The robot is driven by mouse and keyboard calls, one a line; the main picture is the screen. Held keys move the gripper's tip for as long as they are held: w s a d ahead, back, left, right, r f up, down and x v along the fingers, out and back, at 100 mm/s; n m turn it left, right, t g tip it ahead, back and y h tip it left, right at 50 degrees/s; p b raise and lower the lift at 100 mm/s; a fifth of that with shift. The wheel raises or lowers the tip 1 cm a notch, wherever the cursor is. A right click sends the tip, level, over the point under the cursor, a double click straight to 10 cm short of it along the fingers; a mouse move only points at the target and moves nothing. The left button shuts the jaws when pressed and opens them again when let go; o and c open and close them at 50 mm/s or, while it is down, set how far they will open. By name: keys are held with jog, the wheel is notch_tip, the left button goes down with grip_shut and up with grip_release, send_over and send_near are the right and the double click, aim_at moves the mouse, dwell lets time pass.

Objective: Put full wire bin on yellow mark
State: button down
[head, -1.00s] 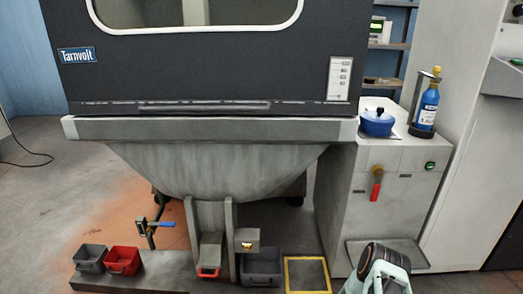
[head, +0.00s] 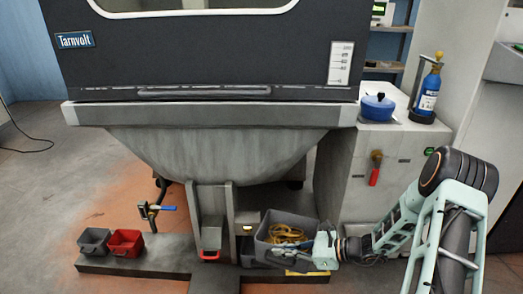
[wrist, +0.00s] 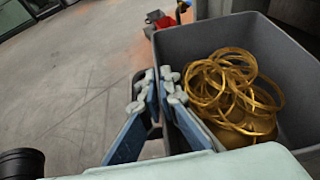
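The full wire bin (head: 265,232) is grey and holds loops of yellow wire (head: 287,234). In the head view it looks raised and partly covers the yellow mark (head: 307,273), of which only a front strip shows. My gripper (head: 292,245) is at the bin's near right side. In the wrist view the bin (wrist: 275,45) fills the right side, with the wire coils (wrist: 235,92) inside. My gripper's fingers (wrist: 158,92) are close together at the bin's near side and appear shut on it; the exact contact is hidden.
A dark grey bin (head: 249,262) shows partly below the held one. A small grey bin (head: 94,240) and a red bin (head: 126,242) stand at the left of the platform. The hopper post (head: 230,215) stands left of the held bin; the white cabinet (head: 340,190) is behind right.

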jog(key=s+d+r+m+t+h+p, duration=0.15)
jog(key=d+r, duration=0.25)
jog(key=r, duration=0.8)
jog(key=s+d+r+m+t+p, duration=0.1)
jog(key=d+r+m+t, duration=0.15)
jog(key=r, duration=0.85)
notch_tip(320, 180, up, 30)
jog(key=p, duration=3.6)
jog(key=shift+w+d+n+p, duration=0.15)
jog(key=shift+d+n+p, duration=0.15)
jog(key=shift+d+n, duration=0.1)
jog(key=shift+a, duration=0.1)
